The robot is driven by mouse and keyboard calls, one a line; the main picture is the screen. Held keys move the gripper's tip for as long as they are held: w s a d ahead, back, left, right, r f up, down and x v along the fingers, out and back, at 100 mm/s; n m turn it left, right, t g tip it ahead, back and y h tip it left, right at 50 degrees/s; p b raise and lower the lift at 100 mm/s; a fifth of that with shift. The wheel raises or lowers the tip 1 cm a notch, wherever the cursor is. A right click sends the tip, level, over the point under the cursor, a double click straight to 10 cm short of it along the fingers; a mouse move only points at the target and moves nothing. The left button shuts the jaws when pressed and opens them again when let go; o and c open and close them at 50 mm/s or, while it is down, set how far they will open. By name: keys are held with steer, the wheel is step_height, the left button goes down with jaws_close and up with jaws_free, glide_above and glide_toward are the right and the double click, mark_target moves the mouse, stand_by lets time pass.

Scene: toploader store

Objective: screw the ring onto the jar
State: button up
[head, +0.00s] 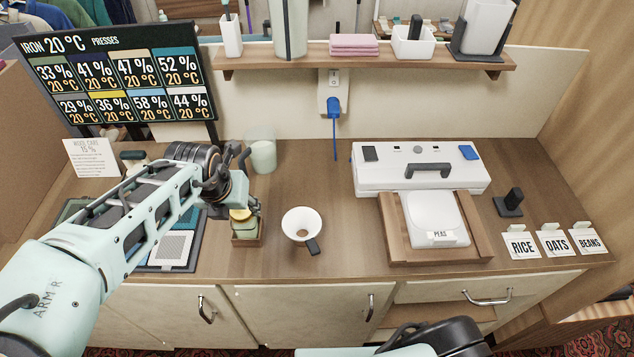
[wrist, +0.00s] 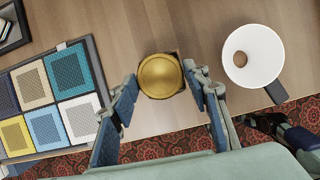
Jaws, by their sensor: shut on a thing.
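The ring (wrist: 160,76) is gold and round, and shows in the wrist view from above with its centre closed. My gripper (wrist: 161,80) is shut on it, with one finger on each side. In the head view the ring (head: 241,214) is a small gold patch below my gripper (head: 243,203). The jar (head: 245,229) is directly under it, pale green, in a small wooden holder (head: 247,241) on the counter. The ring looks level and sits at the jar's top. I cannot tell whether the threads are engaged.
A white funnel (head: 301,221) with a dark handle stands right of the jar. A mat of colour swatches (wrist: 62,95) lies to the left. A clear canister (head: 262,152) stands behind. A white sealing machine (head: 385,180) and a tray (head: 481,240) are farther right.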

steer(key=o, duration=1.4)
steer(key=shift+c, duration=0.2)
steer(key=shift+f, duration=0.1)
